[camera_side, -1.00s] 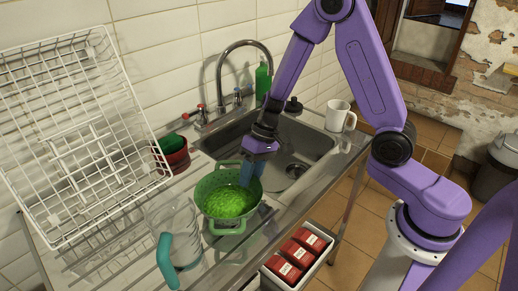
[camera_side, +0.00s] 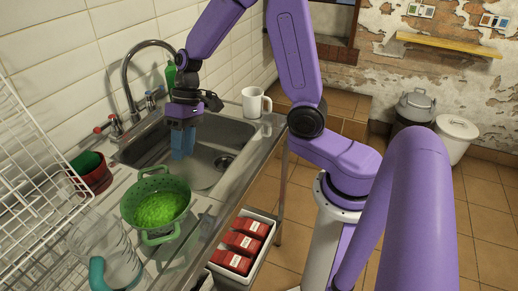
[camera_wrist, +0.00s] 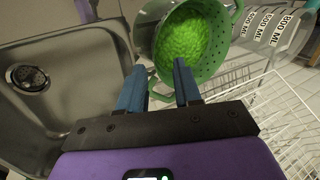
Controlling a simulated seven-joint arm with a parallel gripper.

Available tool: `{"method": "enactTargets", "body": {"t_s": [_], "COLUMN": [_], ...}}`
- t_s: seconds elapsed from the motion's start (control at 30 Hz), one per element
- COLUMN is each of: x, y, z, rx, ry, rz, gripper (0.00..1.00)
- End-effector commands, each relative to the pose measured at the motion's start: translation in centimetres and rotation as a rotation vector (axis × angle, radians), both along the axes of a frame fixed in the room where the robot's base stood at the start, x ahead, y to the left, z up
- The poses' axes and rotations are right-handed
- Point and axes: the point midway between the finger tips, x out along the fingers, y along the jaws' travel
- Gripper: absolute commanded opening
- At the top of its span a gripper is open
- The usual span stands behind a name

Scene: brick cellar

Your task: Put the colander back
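The green colander (camera_side: 165,183) stands upright on the counter left of the sink. It holds bright green contents (camera_side: 160,209), and it has a loop handle on its near side. My gripper (camera_side: 183,156) is over the sink, to the right of the colander and apart from it, fingers pointing down. In the wrist view my gripper (camera_wrist: 159,66) shows two blue fingers spread with a gap and nothing held. The colander (camera_wrist: 226,48) appears beyond the fingertips there, partly covered by the right finger.
A white wire rack (camera_side: 35,165) and a clear jug with a teal handle (camera_side: 97,270) stand left. A red pot (camera_side: 95,177) is behind the colander. The sink (camera_side: 215,135) has a tall faucet (camera_side: 127,75). A white mug (camera_side: 252,103) stands beyond. A tray of red boxes (camera_side: 240,245) is in front.

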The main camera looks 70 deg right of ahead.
Motion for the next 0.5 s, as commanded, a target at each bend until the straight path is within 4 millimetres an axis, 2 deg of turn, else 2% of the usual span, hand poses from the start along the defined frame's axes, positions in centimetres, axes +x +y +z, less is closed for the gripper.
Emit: {"method": "enactTargets", "body": {"t_s": [0.2, 0.5], "x": [-5.1, -12.1], "y": [1.6, 1.6], "z": [1.2, 2.5], "rx": [-0.068, -0.170], "ry": [-0.015, -0.064], "rz": [0.223, 0.514], "gripper": [0.34, 0.34]}}
